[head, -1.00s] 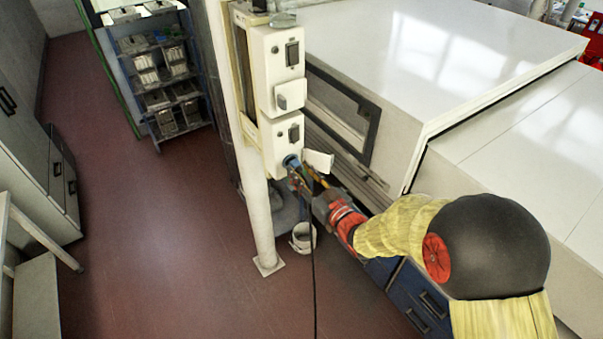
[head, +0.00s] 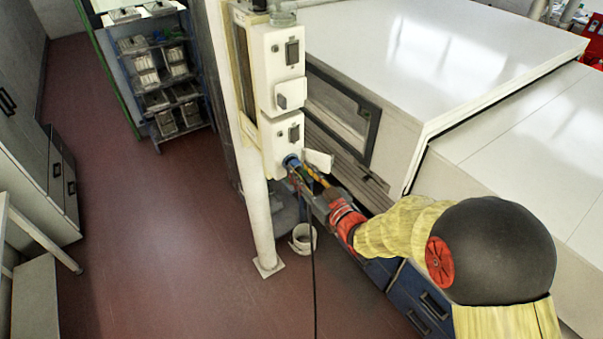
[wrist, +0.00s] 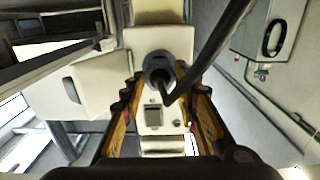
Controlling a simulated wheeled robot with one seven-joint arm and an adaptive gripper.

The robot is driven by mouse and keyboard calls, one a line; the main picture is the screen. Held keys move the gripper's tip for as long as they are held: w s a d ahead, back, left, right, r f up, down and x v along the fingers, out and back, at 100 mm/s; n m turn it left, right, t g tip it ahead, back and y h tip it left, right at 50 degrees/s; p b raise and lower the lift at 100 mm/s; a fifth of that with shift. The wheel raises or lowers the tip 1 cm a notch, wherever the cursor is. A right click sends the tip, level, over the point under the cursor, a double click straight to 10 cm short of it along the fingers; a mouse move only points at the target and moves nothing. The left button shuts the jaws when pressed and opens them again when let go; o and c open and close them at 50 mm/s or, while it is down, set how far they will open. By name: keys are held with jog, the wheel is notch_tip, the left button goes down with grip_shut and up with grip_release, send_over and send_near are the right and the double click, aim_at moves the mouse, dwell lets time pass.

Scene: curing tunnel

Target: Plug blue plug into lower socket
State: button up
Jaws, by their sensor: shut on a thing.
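The blue plug (head: 291,162) is at the underside of the lower white socket box (head: 281,143), beside its raised flap (head: 318,160). My gripper (head: 301,176) is shut on the plug, with its arm reaching in from the lower right. In the wrist view the plug (wrist: 158,68) shows as a dark blue-grey ring between the fingers of my gripper (wrist: 160,95), against the white box front. The black cable runs from it to the upper right. The socket opening is hidden behind the plug, and I cannot tell how deep the plug sits.
The upper socket box (head: 272,65) has its flap (head: 291,94) down. A pale post (head: 257,215) stands left of the boxes, with a white bucket (head: 302,238) near its foot. The large white tunnel housing (head: 430,50) is right. The red floor (head: 160,220) left is clear.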

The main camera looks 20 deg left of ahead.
jog(key=shift+w+a, duration=0.3)
jog(key=shift+a, duration=0.05)
jog(key=o, duration=1.2)
jog(key=shift+c, duration=0.2)
jog(key=shift+d, duration=0.1)
jog(key=v, duration=1.1)
jog(key=shift+s+d, duration=0.3)
